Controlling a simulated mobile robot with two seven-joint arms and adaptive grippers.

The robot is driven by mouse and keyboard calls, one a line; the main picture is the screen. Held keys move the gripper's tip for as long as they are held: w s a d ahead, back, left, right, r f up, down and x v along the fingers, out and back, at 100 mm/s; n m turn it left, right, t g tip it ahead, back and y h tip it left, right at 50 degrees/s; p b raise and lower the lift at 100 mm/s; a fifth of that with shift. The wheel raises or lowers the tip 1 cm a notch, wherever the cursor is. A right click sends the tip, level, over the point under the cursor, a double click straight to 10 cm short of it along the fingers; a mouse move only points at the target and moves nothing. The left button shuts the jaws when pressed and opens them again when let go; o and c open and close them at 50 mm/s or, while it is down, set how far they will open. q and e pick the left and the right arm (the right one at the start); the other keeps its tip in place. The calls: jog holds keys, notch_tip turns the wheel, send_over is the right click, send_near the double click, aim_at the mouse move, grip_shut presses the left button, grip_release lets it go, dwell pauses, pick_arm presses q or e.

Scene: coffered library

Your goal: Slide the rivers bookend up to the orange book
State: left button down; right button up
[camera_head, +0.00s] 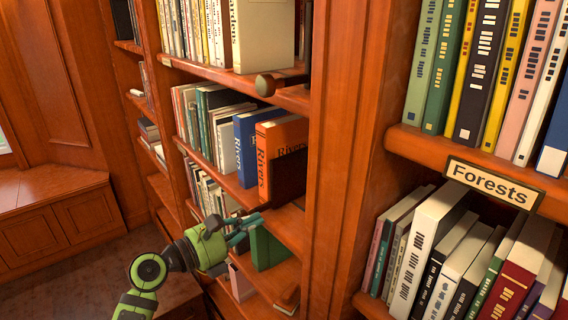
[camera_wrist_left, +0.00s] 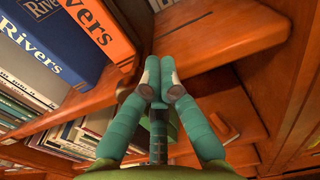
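The orange book (camera_head: 280,140), lettered Rivers, stands upright at the right end of a row on the middle shelf. It also shows at the top left of the left wrist view (camera_wrist_left: 98,24). A dark brown piece (camera_head: 290,176), apparently the rivers bookend, shows just right of the orange book's lower part; any gap between them cannot be judged. My left gripper (camera_head: 248,222) is at the front of this shelf, below and left of the bookend. In the left wrist view its teal fingertips (camera_wrist_left: 160,75) are together with nothing visible between them. Contact with the bookend is unclear. My right gripper is out of view.
A blue Rivers book (camera_head: 243,148) stands left of the orange one. The upper shelf has another bookend (camera_head: 280,82). A wooden upright (camera_head: 350,130) bounds the shelf on the right, beside the Forests label (camera_head: 493,184). A green book (camera_head: 267,248) stands on the shelf below.

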aim_at(239, 212)
pick_arm(q)
jog(key=shift+w+a+b, duration=0.7)
jog(key=shift+w+b, duration=0.15)
jog(key=shift+w, duration=0.1)
jog(key=shift+w+a+b, duration=0.7)
jog(key=shift+w+b, duration=0.1)
jog(key=shift+w, duration=0.1)
jog(key=w+a+b, duration=0.4)
jog(key=w+b, duration=0.2)
jog(key=b, duration=0.1)
jog(key=shift+a+r, duration=0.15)
jog(key=shift+a, duration=0.1)
dwell(0.8)
jog(key=shift+s+d+p, duration=0.65)
jog(key=shift+s, duration=0.15)
jog(key=shift+s+d+p, duration=0.6)
jog(key=shift+s, duration=0.2)
jog(key=shift+a+f, duration=0.1)
jog(key=shift+f, duration=0.1)
jog(key=v, duration=1.2)
